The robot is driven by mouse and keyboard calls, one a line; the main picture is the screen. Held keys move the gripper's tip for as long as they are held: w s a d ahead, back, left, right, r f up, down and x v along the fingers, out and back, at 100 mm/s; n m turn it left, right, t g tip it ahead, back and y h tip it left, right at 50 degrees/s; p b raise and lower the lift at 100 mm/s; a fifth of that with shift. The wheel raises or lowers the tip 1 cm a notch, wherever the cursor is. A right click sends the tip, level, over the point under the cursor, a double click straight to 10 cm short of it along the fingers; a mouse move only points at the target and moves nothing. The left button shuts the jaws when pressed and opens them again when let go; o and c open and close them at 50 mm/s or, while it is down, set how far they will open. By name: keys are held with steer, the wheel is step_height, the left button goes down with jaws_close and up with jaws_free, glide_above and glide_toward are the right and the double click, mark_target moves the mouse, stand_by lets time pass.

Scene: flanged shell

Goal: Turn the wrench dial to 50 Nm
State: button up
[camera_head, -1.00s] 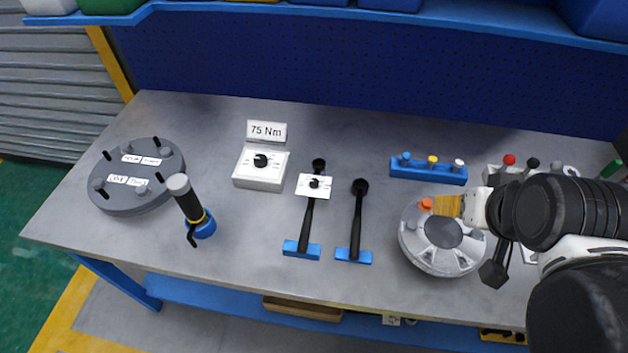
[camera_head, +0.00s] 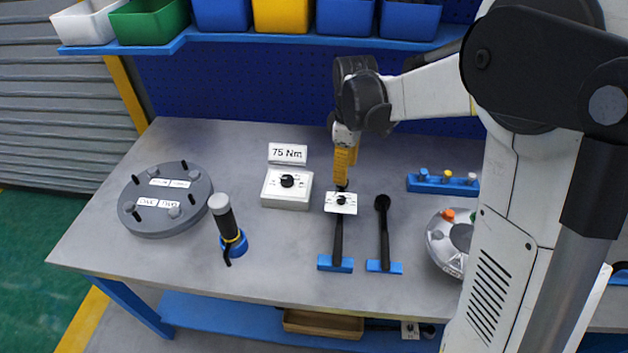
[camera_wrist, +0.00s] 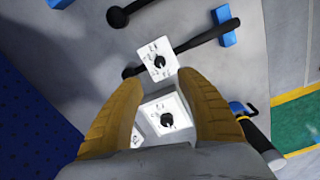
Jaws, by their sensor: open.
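The wrench with a white dial plate (camera_head: 341,203) and black knob lies on the bench, its handle toward the front in a blue holder (camera_head: 335,264). Its plate also shows in the wrist view (camera_wrist: 153,67), just beyond the fingertips. The markings are too small to read. My gripper (camera_head: 343,182) points down with yellow fingers, near the head end of this wrench. In the wrist view my gripper (camera_wrist: 158,80) is open, with nothing held between the fingers. A white box with a black dial (camera_head: 287,187) stands left of the wrench, and a sign reading 75 Nm (camera_head: 287,153) is behind it.
A second black wrench (camera_head: 384,230) lies to the right. A blue rack with coloured pegs (camera_head: 443,184) and the round grey shell (camera_head: 447,248) are further right, the shell partly hidden by my arm. A dark flanged disc (camera_head: 165,200) and an upright tool (camera_head: 228,228) stand left.

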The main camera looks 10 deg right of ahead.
mark_target(342, 198)
step_height(342, 198, down, 11)
steer(key=b, duration=0.4)
steer(key=shift+w, duration=0.15)
steer(key=shift+c, duration=0.5)
jaws_close()
